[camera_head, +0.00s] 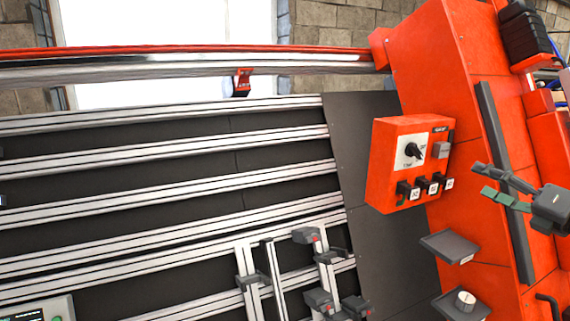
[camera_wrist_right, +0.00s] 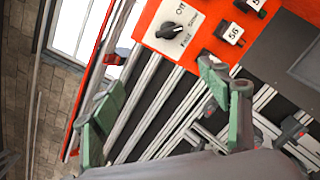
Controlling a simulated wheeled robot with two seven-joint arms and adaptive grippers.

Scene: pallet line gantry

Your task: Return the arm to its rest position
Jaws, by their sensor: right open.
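My right gripper (camera_head: 492,184) is at the right side of the head view, in front of the orange-red machine housing and right of the red control box (camera_head: 408,165). Its green-padded fingers are apart with nothing between them. In the right wrist view the two green fingers of the right gripper (camera_wrist_right: 158,112) are spread wide. Past them show the control box (camera_wrist_right: 200,28) and its black rotary knob (camera_wrist_right: 174,31), with clear space between fingers and box. My left gripper is in neither view.
An orange-red housing (camera_head: 440,60) fills the right side. Two small dark shelves (camera_head: 449,246) jut out below the control box. Silver rails (camera_head: 150,171) run across dark panels at left, with clamp-like fixtures (camera_head: 318,297) at the bottom middle. A grey device with a screen (camera_head: 38,311) is at lower left.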

